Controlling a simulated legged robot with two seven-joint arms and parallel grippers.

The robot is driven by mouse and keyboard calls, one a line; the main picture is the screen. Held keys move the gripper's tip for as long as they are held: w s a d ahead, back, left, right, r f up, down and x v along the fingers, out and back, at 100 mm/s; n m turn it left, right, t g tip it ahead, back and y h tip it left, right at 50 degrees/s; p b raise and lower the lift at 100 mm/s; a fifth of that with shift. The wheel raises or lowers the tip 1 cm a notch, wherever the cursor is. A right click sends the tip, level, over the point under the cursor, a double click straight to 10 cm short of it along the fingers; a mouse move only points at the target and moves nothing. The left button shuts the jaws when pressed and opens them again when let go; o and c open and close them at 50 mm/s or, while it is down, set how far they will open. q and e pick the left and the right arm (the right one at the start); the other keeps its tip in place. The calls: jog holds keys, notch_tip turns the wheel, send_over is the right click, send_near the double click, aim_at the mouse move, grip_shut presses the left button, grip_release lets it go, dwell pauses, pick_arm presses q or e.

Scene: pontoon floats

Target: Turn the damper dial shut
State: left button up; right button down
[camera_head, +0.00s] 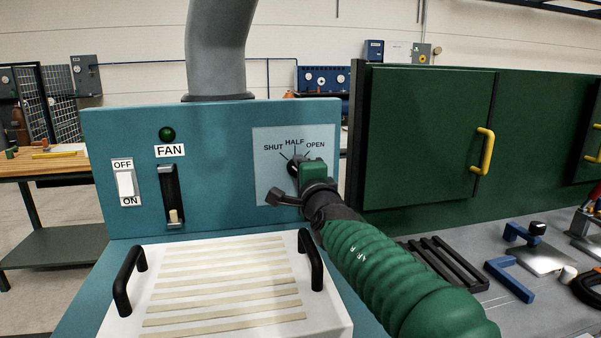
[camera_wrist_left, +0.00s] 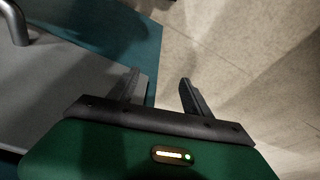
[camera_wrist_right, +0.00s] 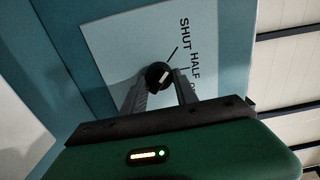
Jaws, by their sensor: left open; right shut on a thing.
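The damper dial is a round black knob (camera_wrist_right: 157,76) on a pale plate (camera_head: 262,165) marked SHUT, HALF and OPEN. A short white mark shows on its face in the right wrist view, aimed roughly at the SHUT-to-HALF side; I cannot tell its exact setting. My right gripper (camera_wrist_right: 156,88) is shut on the dial, one finger on each side. In the head view my right gripper (camera_head: 294,176) hides most of the dial. My left gripper (camera_wrist_left: 160,92) is open and empty, over the edge of a surface with floor beyond; it is outside the head view.
The teal panel also has an OFF/ON switch (camera_head: 126,183) and a FAN slider (camera_head: 172,200). A white slatted tray (camera_head: 120,325) with black handles lies in front. A green cabinet (camera_head: 425,135) stands to the right. Blue brackets (camera_head: 512,280) and a black rack (camera_head: 445,265) lie on the right bench.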

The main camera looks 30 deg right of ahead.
jog(key=shift+w+a+f, duration=0.1)
jog(key=shift+a+f, duration=0.05)
jog(key=shift+f, duration=0.3)
jog(key=c, duration=1)
grip_release()
jog(key=shift+r, duration=0.1)
jog(key=shift+o, duration=0.2)
jog(key=shift+r, duration=0.1)
